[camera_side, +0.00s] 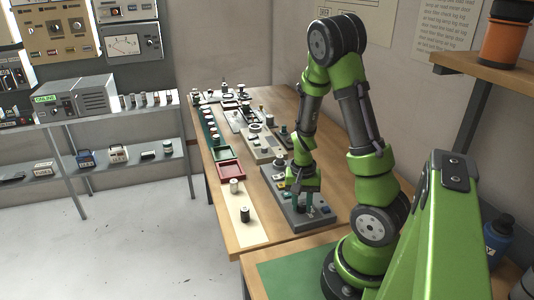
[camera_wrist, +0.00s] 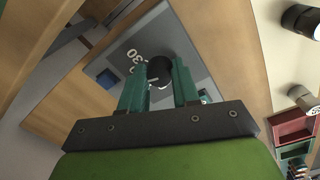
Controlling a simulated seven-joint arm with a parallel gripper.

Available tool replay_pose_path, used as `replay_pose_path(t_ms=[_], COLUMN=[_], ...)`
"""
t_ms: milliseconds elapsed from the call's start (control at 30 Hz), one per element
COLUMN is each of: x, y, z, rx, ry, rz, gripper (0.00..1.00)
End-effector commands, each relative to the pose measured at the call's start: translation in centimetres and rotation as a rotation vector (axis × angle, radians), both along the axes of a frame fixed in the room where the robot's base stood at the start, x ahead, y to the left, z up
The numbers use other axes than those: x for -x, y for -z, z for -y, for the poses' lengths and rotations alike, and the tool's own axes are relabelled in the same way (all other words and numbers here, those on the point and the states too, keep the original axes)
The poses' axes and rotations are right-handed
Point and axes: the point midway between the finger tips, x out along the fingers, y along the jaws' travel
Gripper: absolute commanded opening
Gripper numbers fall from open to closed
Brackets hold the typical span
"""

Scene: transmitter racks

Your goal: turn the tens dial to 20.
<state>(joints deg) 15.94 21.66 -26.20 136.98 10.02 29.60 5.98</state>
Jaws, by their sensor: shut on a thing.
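In the wrist view, the tens dial (camera_wrist: 160,72) is a round black knob on a grey panel (camera_wrist: 200,66). White numerals, with a 30 legible, are printed on the panel to its upper left. My gripper (camera_wrist: 160,82) has its two teal fingers on either side of the knob, shut on it. The dial's pointer and exact setting cannot be made out. In the side view my gripper (camera_side: 303,208) points down onto the grey control panel (camera_side: 296,224) at the front of the bench, and the dial is hidden by the fingers.
A blue button (camera_wrist: 107,79) sits beside the numerals. Several other devices stand farther back.

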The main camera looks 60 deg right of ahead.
Motion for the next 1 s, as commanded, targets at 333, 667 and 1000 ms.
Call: replay_pose_path(t_ms=[333, 667, 1000], x=[-0.04, -0.03, -0.01], y=[-0.06, -0.06, -0.02], z=[0.04, 0.04, 0.03], rx=[0.001, 0.001, 0.000], ry=[0.061, 0.062, 0.061], rz=[0.001, 0.001, 0.000], gripper=[0.00, 0.00, 0.56])
